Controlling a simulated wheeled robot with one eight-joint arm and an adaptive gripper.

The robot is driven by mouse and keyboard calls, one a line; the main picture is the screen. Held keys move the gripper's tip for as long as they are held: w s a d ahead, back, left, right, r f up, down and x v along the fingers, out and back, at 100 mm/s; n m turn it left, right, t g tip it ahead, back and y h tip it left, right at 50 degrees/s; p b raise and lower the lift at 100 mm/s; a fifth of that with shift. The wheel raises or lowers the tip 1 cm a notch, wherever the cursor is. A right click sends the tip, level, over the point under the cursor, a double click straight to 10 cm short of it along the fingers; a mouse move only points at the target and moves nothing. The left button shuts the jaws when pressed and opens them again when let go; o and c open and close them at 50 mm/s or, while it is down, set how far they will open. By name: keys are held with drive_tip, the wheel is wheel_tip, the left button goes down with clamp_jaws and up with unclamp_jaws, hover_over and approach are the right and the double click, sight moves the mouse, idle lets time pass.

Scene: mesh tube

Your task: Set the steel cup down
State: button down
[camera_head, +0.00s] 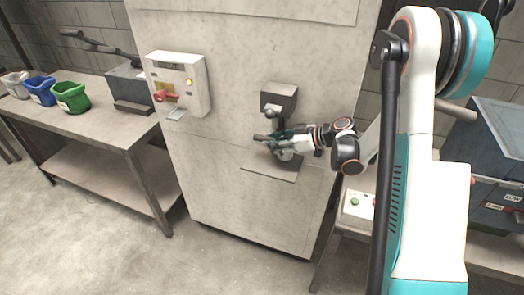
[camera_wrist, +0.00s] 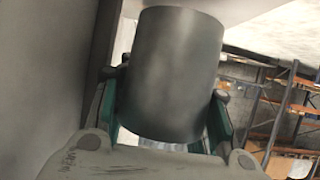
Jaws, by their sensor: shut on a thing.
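The steel cup (camera_wrist: 172,75) is a plain grey cylinder that fills the middle of the wrist view. My gripper (camera_wrist: 166,112) is shut on it, with one teal-lined finger on each side of its wall. In the head view my gripper (camera_head: 272,138) reaches in from the right, just below a dark spout block on the pale cabinet front. There the cup (camera_head: 287,154) is mostly hidden behind the fingers, with a grey part showing below them. A thin ledge (camera_head: 257,171) juts from the cabinet beneath it. I cannot tell whether the cup touches the ledge.
The spout block (camera_head: 279,92) hangs close above my gripper. A white switch box (camera_head: 190,77) with a red handle and yellow lamp is on the cabinet's left. A table (camera_head: 105,125) at left bears white, blue and green tubs (camera_head: 72,98). A green-button box (camera_head: 357,204) stands at lower right.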

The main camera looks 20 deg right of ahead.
sight(262, 140)
drive_tip(key=w+a, duration=0.2)
drive_tip(key=a, duration=0.1)
drive_tip(key=shift+w+a, duration=0.2)
drive_tip(key=shift+w, duration=0.05)
drive_tip(key=shift+f+b, duration=0.95)
drive_tip(key=shift+f, duration=0.8)
drive_tip(key=shift+f, duration=0.2)
drive_tip(key=c, duration=0.9)
unclamp_jaws()
drive_tip(key=shift+r, duration=0.1)
drive_tip(key=shift+r, duration=0.2)
drive_tip(key=p+v, duration=0.2)
drive_tip(key=v, duration=1)
drive_tip(key=shift+p, duration=0.3)
